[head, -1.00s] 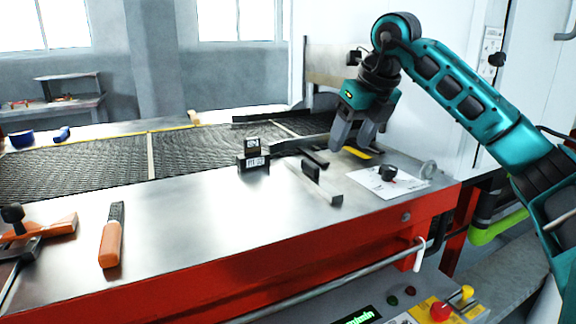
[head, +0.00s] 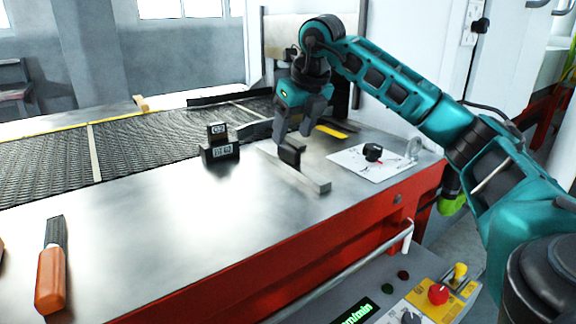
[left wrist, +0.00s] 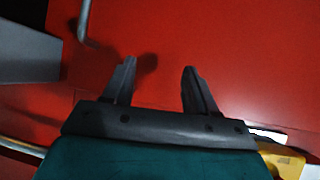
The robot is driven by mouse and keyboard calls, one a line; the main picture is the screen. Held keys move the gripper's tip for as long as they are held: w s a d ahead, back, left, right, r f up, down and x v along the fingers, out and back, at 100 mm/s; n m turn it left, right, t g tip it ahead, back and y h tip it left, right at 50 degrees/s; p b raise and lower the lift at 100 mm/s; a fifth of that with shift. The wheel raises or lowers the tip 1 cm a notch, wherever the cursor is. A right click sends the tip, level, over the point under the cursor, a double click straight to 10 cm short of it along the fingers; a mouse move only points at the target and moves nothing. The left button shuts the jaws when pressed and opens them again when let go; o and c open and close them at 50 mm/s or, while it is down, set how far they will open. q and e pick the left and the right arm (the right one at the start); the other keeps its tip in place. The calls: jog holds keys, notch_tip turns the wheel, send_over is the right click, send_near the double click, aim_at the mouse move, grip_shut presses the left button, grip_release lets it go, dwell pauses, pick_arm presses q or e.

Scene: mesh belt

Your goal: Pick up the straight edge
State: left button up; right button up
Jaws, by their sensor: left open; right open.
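The straight edge (head: 313,182) looks like a flat grey metal bar with a black grip block (head: 291,155) standing on it. It lies on the steel table near the right front edge. My right gripper (head: 294,132) is open, pointing down just above or around the black block; I cannot tell if it touches. The gripper hides part of the bar's far end. My left gripper (left wrist: 158,66) is open and empty in the left wrist view, facing a red panel. It does not show in the head view.
A small black display block (head: 220,148) stands left of the bar. A paper with a black knob (head: 373,152) lies to the right. An orange-handled tool (head: 51,280) lies front left. The mesh belt (head: 140,150) runs behind. The steel between is clear.

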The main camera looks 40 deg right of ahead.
aim_at(289, 148)
jog(key=x, duration=0.1)
jog(key=b+x, duration=0.1)
jog(key=x, duration=0.2)
jog(key=shift+s+a+f, duration=0.25)
jog(key=shift+s+f, duration=0.1)
jog(key=shift+w+f, duration=0.25)
jog(key=shift+f, duration=0.2)
jog(key=shift+c, duration=0.4)
grip_shut()
jog(key=shift+r, duration=0.1)
